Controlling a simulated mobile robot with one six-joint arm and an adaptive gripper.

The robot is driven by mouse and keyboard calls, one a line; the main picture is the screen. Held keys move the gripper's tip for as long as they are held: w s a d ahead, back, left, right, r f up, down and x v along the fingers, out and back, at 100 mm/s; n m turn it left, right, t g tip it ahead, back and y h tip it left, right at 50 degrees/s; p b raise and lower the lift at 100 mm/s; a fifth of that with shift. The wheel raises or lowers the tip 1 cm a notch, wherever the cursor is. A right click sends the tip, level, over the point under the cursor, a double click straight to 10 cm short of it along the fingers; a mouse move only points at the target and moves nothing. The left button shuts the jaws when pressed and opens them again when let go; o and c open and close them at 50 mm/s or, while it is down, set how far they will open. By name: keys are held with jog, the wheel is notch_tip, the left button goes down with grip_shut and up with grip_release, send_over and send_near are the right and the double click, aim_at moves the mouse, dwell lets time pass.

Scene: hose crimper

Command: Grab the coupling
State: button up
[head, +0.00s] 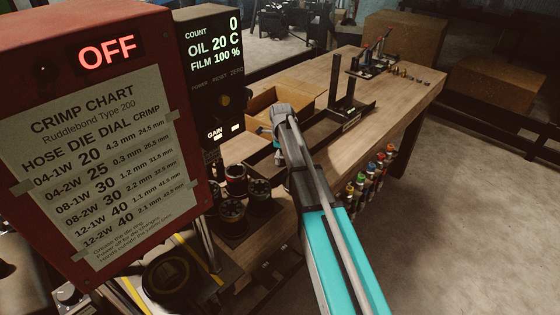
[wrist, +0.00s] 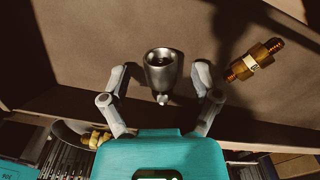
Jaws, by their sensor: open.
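A grey steel cup-shaped piece with a narrow stem, seemingly the coupling (wrist: 161,72), lies or stands on the brown floor of a box (wrist: 120,25) in the wrist view. My gripper (wrist: 159,75) is open, one finger on each side of the steel piece, with a gap on both sides. A brass threaded fitting with a pale label (wrist: 255,60) lies to its right, outside the fingers. In the head view my arm reaches over the open cardboard box (head: 262,101); the fingers and the steel piece are mostly hidden there.
The box's near wall (wrist: 240,130) runs close under my fingers. A dark upright stand (head: 344,95) is right of the box on the wooden bench (head: 400,95). The red crimper panel (head: 100,130) and dark dies (head: 235,180) are at left.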

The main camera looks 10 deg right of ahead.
aim_at(281, 156)
dwell(0.3)
grip_shut()
dwell(0.3)
jog(key=shift+r, duration=0.15)
notch_tip(281, 156, up, 3)
jog(key=p, duration=0.3)
jog(key=s+r+p, duration=0.9)
jog(key=s+p, duration=0.1)
jog(key=s, duration=0.4)
jog(key=shift+d+r, duration=0.35)
jog(key=shift+d, duration=0.1)
